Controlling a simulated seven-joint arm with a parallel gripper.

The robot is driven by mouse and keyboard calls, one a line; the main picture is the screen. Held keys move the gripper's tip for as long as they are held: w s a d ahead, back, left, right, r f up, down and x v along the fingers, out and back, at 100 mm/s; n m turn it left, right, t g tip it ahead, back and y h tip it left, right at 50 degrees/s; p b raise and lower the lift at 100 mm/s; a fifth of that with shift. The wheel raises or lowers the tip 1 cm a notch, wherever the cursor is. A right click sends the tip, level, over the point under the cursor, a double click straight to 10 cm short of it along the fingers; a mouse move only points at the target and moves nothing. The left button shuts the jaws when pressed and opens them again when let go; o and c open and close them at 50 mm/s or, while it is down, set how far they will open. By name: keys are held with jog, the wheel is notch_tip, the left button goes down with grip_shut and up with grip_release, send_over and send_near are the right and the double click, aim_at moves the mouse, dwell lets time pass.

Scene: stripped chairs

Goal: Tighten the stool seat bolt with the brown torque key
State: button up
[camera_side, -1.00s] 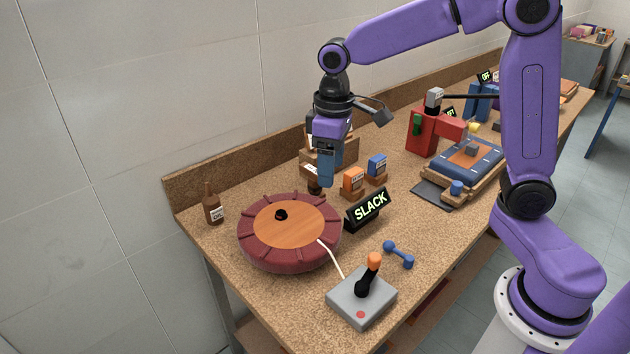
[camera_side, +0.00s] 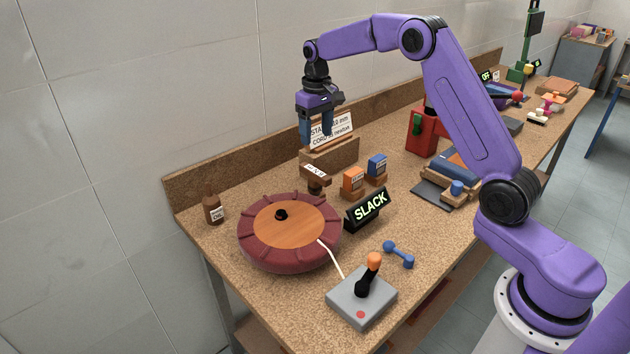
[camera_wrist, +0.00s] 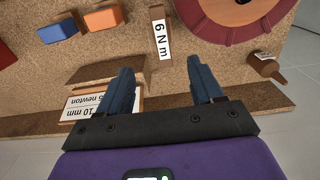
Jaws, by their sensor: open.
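The brown torque key (camera_side: 316,174) stands on the bench behind the stool seat, with a white label on its bar. In the wrist view the brown key (camera_wrist: 160,32) reads "6 N m" and lies ahead of the fingers. My gripper (camera_side: 317,142) is open and empty above the brown key, apart from it; its spread fingers (camera_wrist: 158,76) show in the wrist view. The stool seat (camera_side: 262,250) is a dark red cushion around a wooden disc. A black bolt (camera_side: 281,215) sits near the disc's middle. A black sign (camera_side: 367,208) beside it reads "SLACK".
An orange key (camera_side: 353,182) and a blue key (camera_side: 377,167) stand right of the brown one. A wooden stand (camera_side: 330,155) with a printed card is behind. A brown bottle (camera_side: 213,208), joystick box (camera_side: 361,297) and blue dumbbell (camera_side: 399,254) surround the seat.

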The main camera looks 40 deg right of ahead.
send_near(315, 180)
jog(key=f, duration=0.1)
jog(key=d+f, duration=0.1)
jog(key=f, duration=0.1)
jog(key=w+f, duration=0.1)
jog(key=f, duration=0.1)
jog(key=shift+d, duration=0.3)
jog(key=shift+w+a+f, duration=0.1)
jog(key=shift+f, duration=1.5)
jog(key=shift+w+a+f, duration=0.1)
jog(key=shift+f, duration=1.5)
jog(key=c, duration=1.2)
jog(key=shift+r, duration=0.1)
